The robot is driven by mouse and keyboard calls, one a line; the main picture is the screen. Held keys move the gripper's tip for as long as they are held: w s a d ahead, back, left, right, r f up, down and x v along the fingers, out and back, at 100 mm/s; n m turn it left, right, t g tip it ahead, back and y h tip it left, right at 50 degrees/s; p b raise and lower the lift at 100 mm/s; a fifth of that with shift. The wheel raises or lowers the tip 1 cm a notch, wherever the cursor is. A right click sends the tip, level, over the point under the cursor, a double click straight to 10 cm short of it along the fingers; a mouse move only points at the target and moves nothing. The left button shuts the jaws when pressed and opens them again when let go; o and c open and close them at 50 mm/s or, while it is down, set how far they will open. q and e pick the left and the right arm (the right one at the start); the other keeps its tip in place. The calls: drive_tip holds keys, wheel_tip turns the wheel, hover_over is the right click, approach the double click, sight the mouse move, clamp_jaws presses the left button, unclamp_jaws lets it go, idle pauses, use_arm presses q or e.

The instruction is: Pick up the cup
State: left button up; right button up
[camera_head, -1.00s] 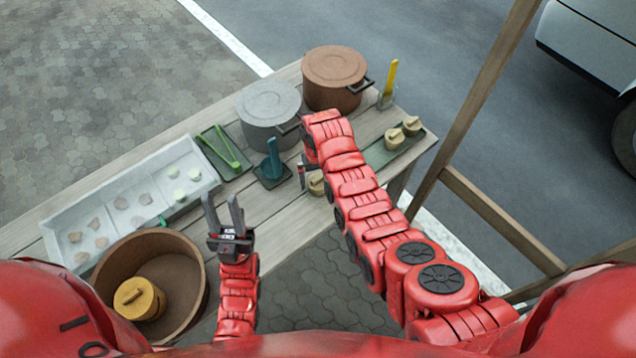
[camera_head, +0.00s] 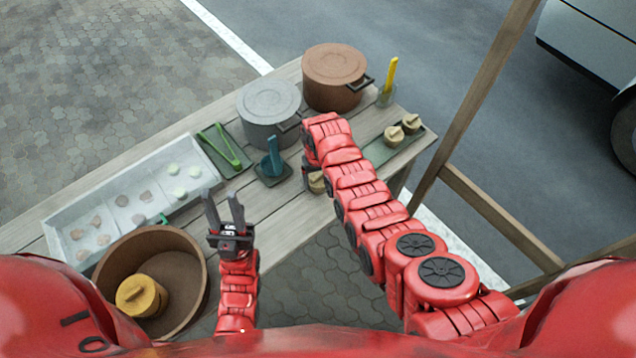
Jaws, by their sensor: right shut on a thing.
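A small tan cup (camera_head: 316,182) is at the front edge of the wooden table, partly hidden by my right arm. My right gripper (camera_head: 312,173) is at this cup and shut on it; its fingers are mostly hidden by the arm. I cannot tell whether the cup is clear of the table. Two more tan cups (camera_head: 393,137) (camera_head: 411,124) stand on a green tray (camera_head: 378,153) to the right. My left gripper (camera_head: 224,207) is open and empty, with its fingers pointing up beside the large brown bowl.
A grey pot (camera_head: 268,103) and a brown pot (camera_head: 335,72) stand at the back. A teal holder (camera_head: 272,168) is left of the held cup. A white tray (camera_head: 70,222) with several pieces and a brown bowl (camera_head: 196,262) are left. A wooden post (camera_head: 478,98) rises right.

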sight(318, 176)
drive_tip(key=shift+r, duration=0.15)
drive_tip(key=shift+w+r+b, duration=0.1)
drive_tip(key=shift+r+b, duration=0.35)
drive_tip(key=shift+b, duration=0.05)
drive_tip(key=shift+s+r+b, duration=0.25)
drive_tip(key=shift+r+b, duration=0.45)
drive_tip(key=shift+r, duration=0.3)
drive_tip(key=shift+s+r, duration=0.1)
drive_tip(key=shift+s, duration=1.15)
drive_tip(key=s+p, duration=0.1)
drive_tip(key=s+r+p, duration=0.1)
drive_tip(key=s, duration=0.1)
drive_tip(key=s+p, duration=0.1)
drive_tip(key=shift+s+r, duration=0.15)
drive_tip(key=shift+r, duration=0.2)
drive_tip(key=shift+s+d+p, duration=0.1)
drive_tip(key=shift+s+p, duration=2.1)
drive_tip(key=shift+s, duration=2.25)
